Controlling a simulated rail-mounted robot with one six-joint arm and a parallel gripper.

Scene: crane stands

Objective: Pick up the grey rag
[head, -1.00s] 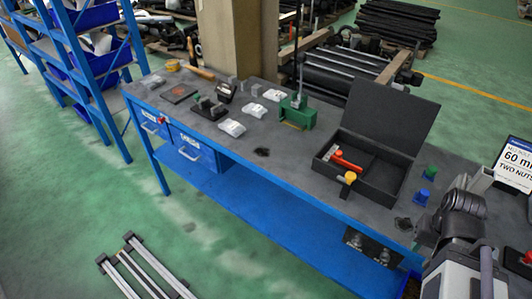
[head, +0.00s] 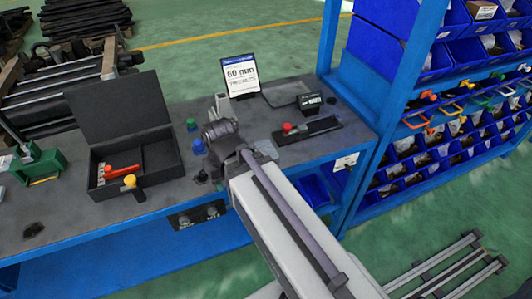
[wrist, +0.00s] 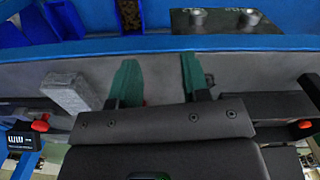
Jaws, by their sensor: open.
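In the wrist view, a grey, cloth-textured slab (wrist: 78,92), which looks like the folded grey rag, lies on the bench left of my gripper (wrist: 158,75). It is close to the left finger but outside the jaws; I cannot tell whether they touch. The two green fingers are open, apart, with bench top showing between them and no object held. In the head view, my wrist (head: 225,140) hangs over the bench right of the black case, and my arm covers the fingertips and most of the rag's place.
The open black case (head: 160,155) holds a red-handled tool. A blue piece (head: 198,146) and a green piece (head: 191,123) stand near my wrist. A sign (head: 240,76), a small display (head: 309,101) and a red-knobbed tool (head: 290,128) are behind and right. Blue bins (head: 400,165) stand right.

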